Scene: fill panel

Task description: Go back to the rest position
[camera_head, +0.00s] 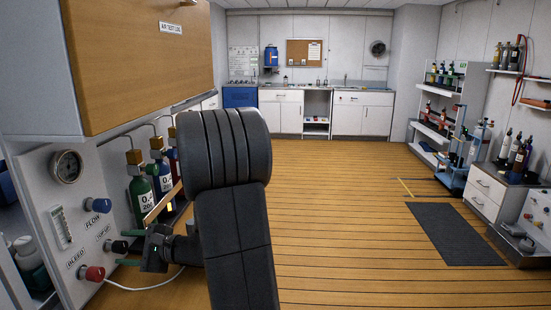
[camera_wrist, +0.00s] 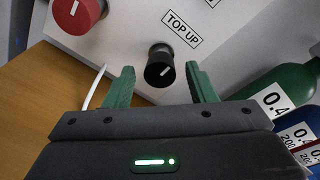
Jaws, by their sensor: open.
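My gripper (camera_head: 124,247) is at the lower left in the head view, in front of the fill panel (camera_head: 85,215). In the wrist view its two green fingers (camera_wrist: 160,86) are apart, on either side of the black TOP UP knob (camera_wrist: 160,65). A gap shows between each finger and the knob, so nothing is gripped. The knob's white mark points to the upper right in the wrist view. The red BLEED knob (camera_head: 92,273) is to the left of my gripper; it also shows in the wrist view (camera_wrist: 78,14). The blue FLOW knob (camera_head: 95,205) is above.
Green and blue cylinders (camera_head: 141,200) stand close beside my gripper, to the right of the panel. A wooden cabinet (camera_head: 140,50) hangs above. A white hose (camera_head: 150,284) runs below. The plank floor (camera_head: 340,200) is clear, with a dark mat (camera_head: 455,234) at right.

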